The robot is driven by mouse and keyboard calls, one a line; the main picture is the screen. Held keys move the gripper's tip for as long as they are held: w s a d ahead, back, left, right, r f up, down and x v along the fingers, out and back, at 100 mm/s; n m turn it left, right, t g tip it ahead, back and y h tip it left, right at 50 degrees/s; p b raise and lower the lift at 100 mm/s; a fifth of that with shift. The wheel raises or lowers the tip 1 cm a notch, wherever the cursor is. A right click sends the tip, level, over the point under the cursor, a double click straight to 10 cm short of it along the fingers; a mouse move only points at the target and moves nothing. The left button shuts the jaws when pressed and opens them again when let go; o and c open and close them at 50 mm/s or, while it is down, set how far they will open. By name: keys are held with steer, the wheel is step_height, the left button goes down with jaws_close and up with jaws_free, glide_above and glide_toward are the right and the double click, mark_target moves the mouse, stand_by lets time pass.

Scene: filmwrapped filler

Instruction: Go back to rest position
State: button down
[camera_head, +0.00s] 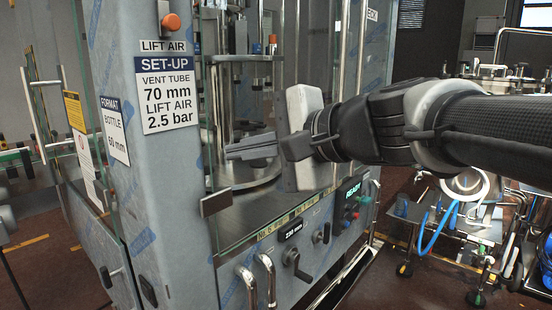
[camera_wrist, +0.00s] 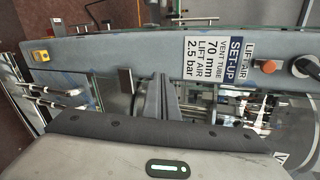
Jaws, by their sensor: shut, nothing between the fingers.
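My gripper (camera_head: 252,147) is in the middle of the head view, its fingers together and empty, pointing left in front of the filler machine's glass. My arm reaches in from the right edge. In the wrist view the shut fingers (camera_wrist: 160,100) point up the picture toward the machine's grey corner post (camera_wrist: 120,50). The same post (camera_head: 135,90) stands left of my gripper in the head view and carries a SET-UP label (camera_head: 167,80) reading vent tube 70 mm and lift air 2.5 bar. I cannot tell whether the fingers touch the glass.
Below my gripper, the machine front has a hand crank (camera_head: 295,262), bent metal handles (camera_head: 262,280) and a panel reading READY (camera_head: 352,190). A metal cart (camera_head: 450,215) with a blue hose stands on the right. Dark floor (camera_head: 390,285) shows between the machine and cart.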

steer(key=s+d+f+n+g+h, duration=0.2)
steer(key=s+d+f+n+h, duration=0.4)
steer(key=d+f, duration=0.45)
steer(key=s+d+f+n+g+h, duration=0.1)
steer(key=s+d+f+n+h, duration=0.35)
steer(key=s+d+f, duration=0.55)
step_height(320, 180, up, 11)
steer(key=w+a+p, duration=0.1)
steer(key=w+p, duration=0.1)
steer(key=p, duration=1)
steer(key=shift+r, duration=0.2)
